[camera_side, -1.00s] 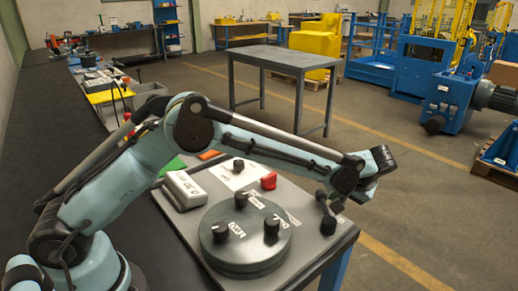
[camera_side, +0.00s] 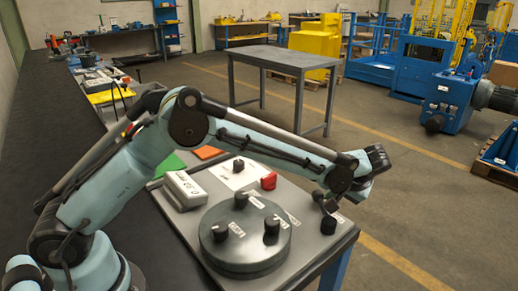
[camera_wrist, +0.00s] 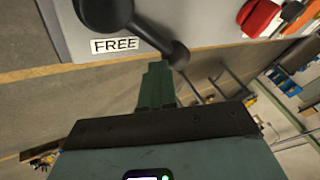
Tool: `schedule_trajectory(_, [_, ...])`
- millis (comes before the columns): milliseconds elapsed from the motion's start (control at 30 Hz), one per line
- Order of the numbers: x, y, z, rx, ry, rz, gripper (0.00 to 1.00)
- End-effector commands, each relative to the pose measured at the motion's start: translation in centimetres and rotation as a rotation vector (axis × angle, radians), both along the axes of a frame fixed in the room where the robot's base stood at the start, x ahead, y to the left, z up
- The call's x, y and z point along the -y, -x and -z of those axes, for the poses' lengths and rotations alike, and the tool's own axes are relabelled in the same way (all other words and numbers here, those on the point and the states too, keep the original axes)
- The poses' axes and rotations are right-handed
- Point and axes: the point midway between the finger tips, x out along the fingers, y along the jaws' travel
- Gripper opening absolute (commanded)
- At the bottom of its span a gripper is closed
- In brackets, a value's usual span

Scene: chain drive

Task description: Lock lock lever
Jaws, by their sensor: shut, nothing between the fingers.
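The lock lever (camera_wrist: 150,32) is a black bar with a round hub and a ball at its end, beside a white FREE label (camera_wrist: 114,45) in the wrist view. In the side view the lever (camera_side: 328,225) is at the plate's right edge, partly hidden by my arm. My gripper (camera_wrist: 157,68) is shut and empty. Its green fingertips are close to the lever's ball in the wrist view; I cannot tell whether they touch. In the side view the fingers are not clearly distinguishable from the dark parts by the lever.
A dark round disc (camera_side: 245,257) with several knobs lies on the grey plate (camera_side: 185,232). A white display box (camera_side: 185,190), a red block (camera_side: 268,181) and a white panel with a black knob (camera_side: 238,166) stand behind it.

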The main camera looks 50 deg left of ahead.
Motion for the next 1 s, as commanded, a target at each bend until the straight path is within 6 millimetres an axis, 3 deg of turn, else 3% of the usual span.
schedule_trajectory(400, [-2.2, 1.5, 0.0, 0.005, -0.007, -0.005, 0.0])
schedule_trajectory(1000, [-3.2, 3.3, 0.1, 0.001, -0.009, -0.006, 0.0])
